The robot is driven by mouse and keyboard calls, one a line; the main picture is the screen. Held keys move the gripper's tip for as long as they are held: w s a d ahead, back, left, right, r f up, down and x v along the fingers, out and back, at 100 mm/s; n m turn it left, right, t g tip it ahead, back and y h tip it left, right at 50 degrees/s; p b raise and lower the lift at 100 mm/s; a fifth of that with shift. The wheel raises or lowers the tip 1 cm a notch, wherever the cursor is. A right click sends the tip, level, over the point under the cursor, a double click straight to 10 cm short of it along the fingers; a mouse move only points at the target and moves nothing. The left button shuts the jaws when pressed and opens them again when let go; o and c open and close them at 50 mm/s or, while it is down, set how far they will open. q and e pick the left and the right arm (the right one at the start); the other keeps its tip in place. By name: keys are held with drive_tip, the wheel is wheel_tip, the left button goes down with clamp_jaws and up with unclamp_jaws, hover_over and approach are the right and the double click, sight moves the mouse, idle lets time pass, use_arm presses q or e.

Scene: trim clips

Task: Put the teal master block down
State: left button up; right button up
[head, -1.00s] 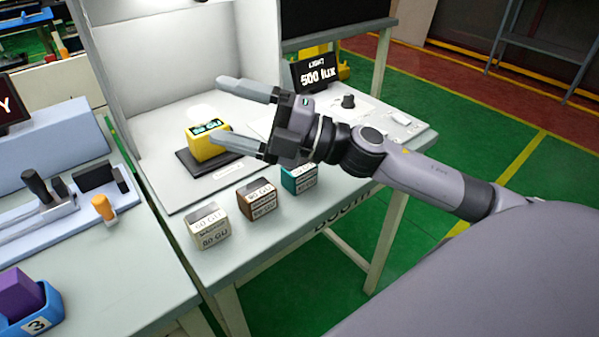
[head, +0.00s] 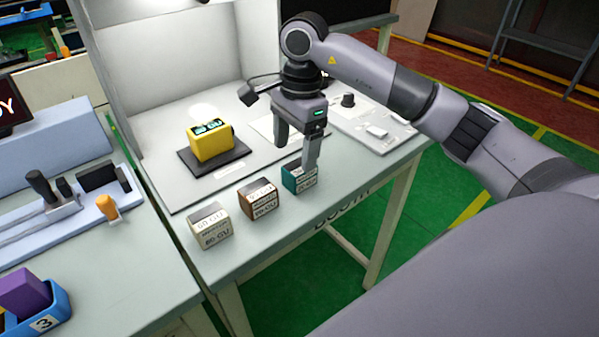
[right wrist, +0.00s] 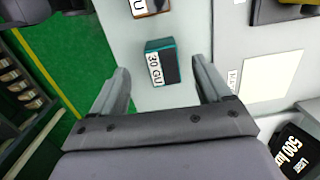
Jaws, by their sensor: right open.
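The teal master block (head: 297,181) stands on the table near its front edge, at the right end of a row of blocks. In the right wrist view the teal block (right wrist: 171,64) shows its "30 GU" label and lies just beyond the fingertips, between their lines. My right gripper (head: 296,156) points down over the block, with one finger in front of part of it in the head view. It is open, with nothing between its fingers (right wrist: 162,80). My left gripper is not in view.
A brown block (head: 259,199) and a white block (head: 209,227) stand left of the teal one. A yellow meter (head: 210,143) sits on a dark pad behind them. A grey panel with a knob (head: 348,100) lies at the right. Table between the blocks is bare.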

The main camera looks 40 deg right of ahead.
sight(299, 175)
drive_tip(key=shift+d+r+h, duration=0.25)
drive_tip(key=shift+d+h, duration=0.15)
drive_tip(key=shift+d, duration=0.2)
drive_tip(key=shift+d+f, duration=0.1)
drive_tip(key=shift+d, duration=0.05)
drive_tip(key=f, duration=0.2)
drive_tip(key=f+p, duration=0.1)
drive_tip(key=f, duration=0.3)
drive_tip(key=shift+w+f, duration=0.25)
drive_tip(key=shift+f, duration=0.15)
drive_tip(key=c, duration=1.2)
drive_tip(key=shift+r, duration=0.1)
